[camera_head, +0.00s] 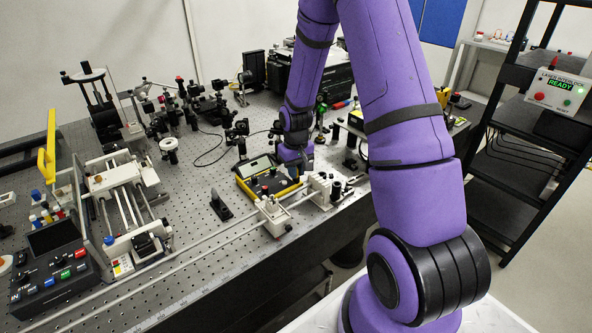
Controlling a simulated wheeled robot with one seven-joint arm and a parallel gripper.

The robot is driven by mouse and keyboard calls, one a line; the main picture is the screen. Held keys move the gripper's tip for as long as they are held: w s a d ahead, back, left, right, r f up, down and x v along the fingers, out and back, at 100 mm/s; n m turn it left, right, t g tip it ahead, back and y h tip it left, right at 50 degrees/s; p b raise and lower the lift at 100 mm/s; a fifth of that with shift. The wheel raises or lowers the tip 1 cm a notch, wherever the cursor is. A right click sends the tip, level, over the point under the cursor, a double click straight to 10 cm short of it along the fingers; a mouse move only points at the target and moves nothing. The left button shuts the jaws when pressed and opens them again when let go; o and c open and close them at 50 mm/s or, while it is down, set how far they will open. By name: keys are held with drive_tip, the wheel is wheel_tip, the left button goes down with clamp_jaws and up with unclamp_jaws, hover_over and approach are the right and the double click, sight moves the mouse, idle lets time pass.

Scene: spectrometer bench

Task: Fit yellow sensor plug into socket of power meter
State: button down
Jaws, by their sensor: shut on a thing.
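The power meter (262,189) is a black box with a yellow rim and a tilted dark screen, lying near the front edge of the perforated bench. My gripper (298,173) points down at the right rear of the power meter, very close to it. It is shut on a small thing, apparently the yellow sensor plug. The jaws and arm hide most of the plug, and it is too small to make out clearly. I cannot tell whether the plug touches the socket, and I do not see the socket clearly.
A white rail carriage (272,216) and another white block with black knobs (324,187) stand close in front of the meter. A small black stand (221,207) is to its left. Optical mounts crowd the bench behind. A black shelf rack (525,140) stands right.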

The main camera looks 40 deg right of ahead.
drive_tip(key=c, duration=1)
unclamp_jaws()
drive_tip(key=shift+f, duration=0.1)
wheel_tip(320, 180, up, 11)
drive_tip(key=shift+f, duration=0.1)
